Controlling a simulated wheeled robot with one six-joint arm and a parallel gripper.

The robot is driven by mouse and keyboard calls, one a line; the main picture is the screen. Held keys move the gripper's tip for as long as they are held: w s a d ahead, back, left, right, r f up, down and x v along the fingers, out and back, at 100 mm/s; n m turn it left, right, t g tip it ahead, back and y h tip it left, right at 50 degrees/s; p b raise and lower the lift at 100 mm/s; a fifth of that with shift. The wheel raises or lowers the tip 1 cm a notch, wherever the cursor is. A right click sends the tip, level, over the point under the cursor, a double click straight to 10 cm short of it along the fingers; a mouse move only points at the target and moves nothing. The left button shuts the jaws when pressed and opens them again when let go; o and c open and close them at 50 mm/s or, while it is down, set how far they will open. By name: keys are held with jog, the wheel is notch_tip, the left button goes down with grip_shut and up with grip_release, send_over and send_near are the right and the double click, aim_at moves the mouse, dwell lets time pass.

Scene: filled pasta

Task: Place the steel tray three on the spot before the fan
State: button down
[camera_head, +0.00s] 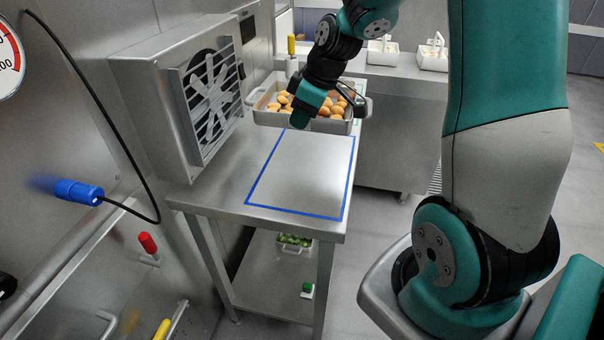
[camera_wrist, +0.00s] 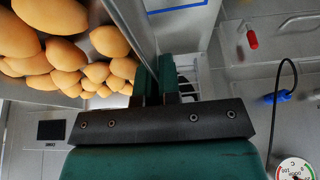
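A steel tray (camera_head: 268,118) full of orange-brown filled pasta stands out at the back end of the steel table in the head view. It also shows at the upper left of the wrist view (camera_wrist: 132,22). My gripper (camera_head: 300,117) points down at the tray's near wall. In the wrist view my gripper (camera_wrist: 156,78) has its fingers close together on the tray's wall. I cannot tell whether the tray rests on the table or hangs just above it. The fan (camera_head: 208,100) is on the left. Before it, a blue-outlined spot (camera_head: 300,175) is bare.
The steel table (camera_head: 235,160) has a lower shelf with a tray of green items (camera_head: 294,242). White containers (camera_head: 432,58) stand on the back counter. A black cable with a blue plug (camera_head: 78,191) hangs along the left wall. A red handle (camera_head: 147,243) sticks out at lower left.

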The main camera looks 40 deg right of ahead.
aim_at(296, 185)
notch_tip(296, 185, down, 16)
jog(key=shift+r+p, duration=0.1)
jog(key=shift+p, duration=0.25)
jog(key=shift+f, duration=0.2)
jog(key=c, duration=1.3)
grip_release()
jog(key=shift+s, duration=0.1)
jog(key=shift+r, duration=0.15)
